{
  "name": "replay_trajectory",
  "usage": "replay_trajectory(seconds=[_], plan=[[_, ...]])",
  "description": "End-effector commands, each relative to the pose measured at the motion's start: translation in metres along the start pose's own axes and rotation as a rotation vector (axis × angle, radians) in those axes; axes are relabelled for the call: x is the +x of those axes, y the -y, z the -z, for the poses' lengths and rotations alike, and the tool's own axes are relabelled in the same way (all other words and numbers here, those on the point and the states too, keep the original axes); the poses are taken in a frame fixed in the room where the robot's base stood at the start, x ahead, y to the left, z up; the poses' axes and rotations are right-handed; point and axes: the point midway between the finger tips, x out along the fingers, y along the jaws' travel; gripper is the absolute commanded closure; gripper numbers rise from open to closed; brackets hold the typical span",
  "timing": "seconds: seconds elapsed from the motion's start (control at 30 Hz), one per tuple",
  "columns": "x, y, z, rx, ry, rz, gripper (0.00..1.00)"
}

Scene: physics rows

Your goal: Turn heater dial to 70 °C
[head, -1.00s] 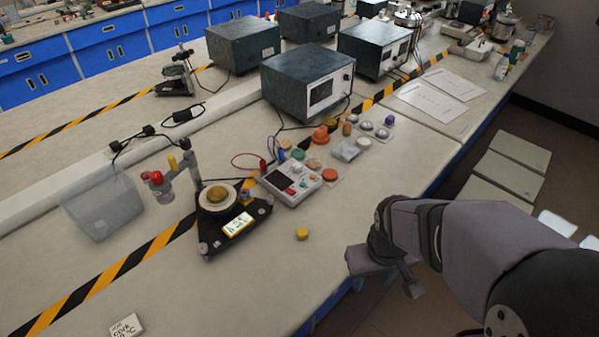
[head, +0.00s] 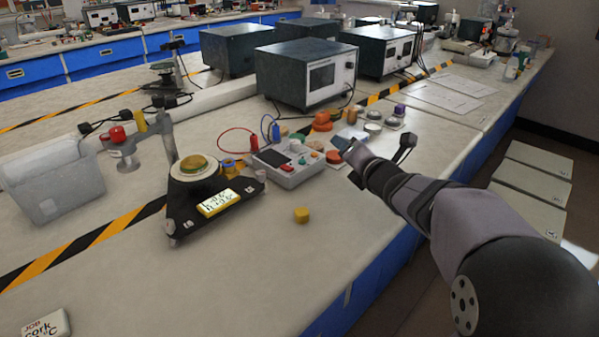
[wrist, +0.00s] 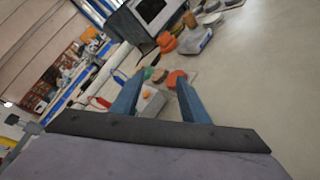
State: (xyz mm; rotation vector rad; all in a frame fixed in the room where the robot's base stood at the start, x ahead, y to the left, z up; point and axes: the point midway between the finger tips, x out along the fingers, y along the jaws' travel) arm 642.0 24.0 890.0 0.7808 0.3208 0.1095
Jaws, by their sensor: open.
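A black three-footed heater base (head: 188,222) with a round plate on top stands on the bench. A lit yellow-framed display (head: 218,201) is on its front. A grey control box (head: 288,164) with a dark screen, red and teal knobs and cables sits right of it; I cannot tell which knob is the heater dial. My gripper (head: 373,165) is open and empty, in the air to the right of the box. In the wrist view, the box (wrist: 150,103) shows between the two blue fingers (wrist: 157,98).
A small yellow cylinder (head: 301,215) lies on the clear bench before the box. A stand with a red knob (head: 118,134) and a grey bin (head: 58,178) are at left. A cork label block (head: 45,326) is at front left.

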Motion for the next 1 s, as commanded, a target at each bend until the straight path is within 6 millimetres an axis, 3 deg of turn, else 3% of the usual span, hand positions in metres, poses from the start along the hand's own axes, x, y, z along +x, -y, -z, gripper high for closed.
replay_trajectory(seconds=[0.03,0.13,0.4,0.77,1.0], plan=[[0.011,0.007,0.015,-0.107,0.003,-0.057,0.59],[0.021,-0.005,0.026,-0.326,0.014,-0.170,0.59],[0.029,-0.026,0.053,-0.729,0.060,-0.382,0.59],[0.028,-0.035,0.060,-0.852,0.081,-0.448,0.59],[0.042,-0.042,0.062,-0.849,0.080,-0.447,0.59]])
